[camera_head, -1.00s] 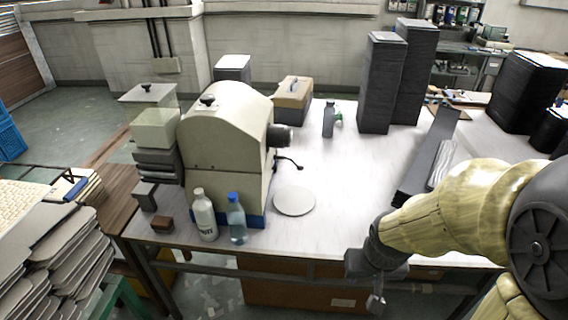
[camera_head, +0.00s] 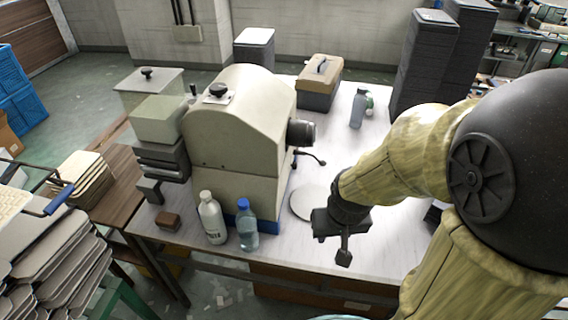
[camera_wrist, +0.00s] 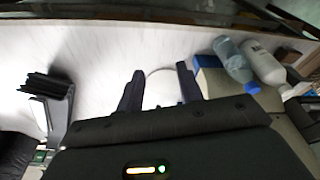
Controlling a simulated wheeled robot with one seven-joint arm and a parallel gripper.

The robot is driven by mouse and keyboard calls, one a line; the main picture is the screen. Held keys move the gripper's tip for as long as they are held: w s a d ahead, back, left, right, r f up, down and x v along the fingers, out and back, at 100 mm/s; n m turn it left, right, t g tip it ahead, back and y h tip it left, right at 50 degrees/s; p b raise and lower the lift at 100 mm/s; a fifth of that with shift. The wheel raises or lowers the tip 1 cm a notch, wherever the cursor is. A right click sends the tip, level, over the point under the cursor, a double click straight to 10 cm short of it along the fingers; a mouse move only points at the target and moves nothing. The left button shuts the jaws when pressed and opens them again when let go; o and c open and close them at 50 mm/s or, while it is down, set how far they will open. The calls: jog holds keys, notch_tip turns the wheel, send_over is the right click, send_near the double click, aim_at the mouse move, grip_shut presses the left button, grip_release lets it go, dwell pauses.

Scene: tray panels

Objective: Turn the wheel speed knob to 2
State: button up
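A cream machine (camera_head: 238,125) with a rounded top stands on the white table. A black knob (camera_head: 218,90) sits on its top, and a black cylinder (camera_head: 300,132) sticks out of its right side. A thin black lever (camera_head: 310,156) is below the cylinder. I see no label or number, so I cannot tell which part is the wheel speed knob. My gripper (camera_head: 344,252) hangs above the table's front part, right of the machine and apart from it. In the wrist view my gripper (camera_wrist: 160,72) has its two dark fingers apart with nothing held between them.
A white bottle (camera_head: 212,218) and a blue-capped clear bottle (camera_head: 247,224) stand before the machine. A pale round disc (camera_head: 308,203) lies beside my gripper. A grey bottle (camera_head: 358,108), a tan toolbox (camera_head: 320,80) and tall dark stacks (camera_head: 425,62) stand farther back.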

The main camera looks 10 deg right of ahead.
jog(key=shift+w, duration=0.25)
jog(key=shift+o, duration=1.1)
jog(key=shift+s, duration=0.1)
jog(key=w+d+f+n+t+b, duration=0.1)
jog(key=w+f+n+t+b, duration=0.1)
jog(key=w, duration=0.3)
jog(key=w+d+f+n+t+b, duration=0.2)
jog(key=w+f+n+b, duration=0.2)
jog(key=w+f+b, duration=0.1)
jog(key=w+d+f+n+t+b, duration=0.2)
jog(key=w+f+n+b, duration=0.1)
jog(key=w, duration=0.4)
jog(key=shift+d+f+n+y, duration=0.15)
jog(key=shift+f+n+y, duration=0.15)
jog(key=shift+f+n, duration=0.25)
jog(key=w+f+n+t+y+b, duration=0.2)
jog(key=n+b, duration=0.1)
jog(key=n, duration=0.1)
jog(key=w+d+f+n+t+y+b, duration=0.1)
jog(key=w+f+n+t+y+b, duration=0.1)
jog(key=n+y+b, duration=0.1)
jog(key=w+f+n+t+y+b, duration=0.2)
jog(key=w+n+b, duration=0.1)
jog(key=n, duration=0.2)
jog(key=shift+d+f, duration=0.1)
jog(key=shift+d, duration=0.15)
jog(key=shift+w+t, duration=0.2)
jog(key=shift+t, duration=0.1)
